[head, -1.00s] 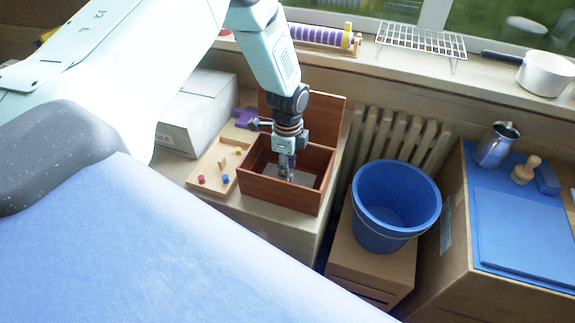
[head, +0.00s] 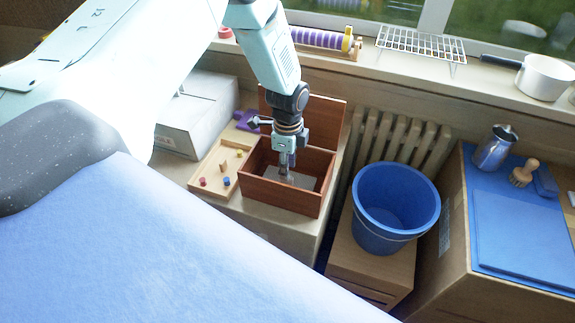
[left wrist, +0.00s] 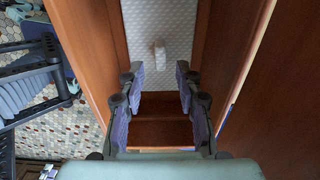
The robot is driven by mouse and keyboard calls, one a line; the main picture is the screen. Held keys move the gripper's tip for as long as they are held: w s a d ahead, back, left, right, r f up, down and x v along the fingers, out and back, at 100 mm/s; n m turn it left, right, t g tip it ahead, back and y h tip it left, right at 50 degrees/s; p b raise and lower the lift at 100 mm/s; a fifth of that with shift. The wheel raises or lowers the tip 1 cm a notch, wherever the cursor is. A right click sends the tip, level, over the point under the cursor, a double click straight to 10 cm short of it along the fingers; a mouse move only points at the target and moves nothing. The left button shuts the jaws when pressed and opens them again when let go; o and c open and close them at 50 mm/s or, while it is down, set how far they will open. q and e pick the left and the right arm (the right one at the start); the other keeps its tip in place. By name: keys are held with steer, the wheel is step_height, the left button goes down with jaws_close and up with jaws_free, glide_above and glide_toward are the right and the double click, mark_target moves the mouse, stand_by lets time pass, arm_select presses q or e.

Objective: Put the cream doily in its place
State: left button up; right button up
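A pale piece with a dotted texture and a small raised tab lies flat inside the red-brown wooden box (head: 278,193). It looks like the doily (left wrist: 178,22), though it appears grey-white rather than clearly cream. In the head view the doily (head: 301,180) shows on the box floor, partly hidden by the front wall. My left gripper (head: 287,171) points down into the box. In the left wrist view the gripper (left wrist: 162,82) is open, with its purple-padded fingers apart and nothing between them; the doily's tab lies beyond the fingertips. My right gripper is not in view.
The box's lid (head: 318,118) stands open at the back. A wooden tray (head: 208,182) with small pegs lies left of the box, near a grey carton (head: 197,118). A blue bucket (head: 395,240) stands to the right. A radiator (head: 400,140) is behind.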

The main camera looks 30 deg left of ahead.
arm_select(q)
step_height(320, 180, up, 6)
steer(key=p, duration=0.4)
steer(key=shift+f, duration=0.25)
steer(key=shift+r, duration=0.1)
step_height(320, 180, up, 12)
stand_by(0.7)
stand_by(0.4)
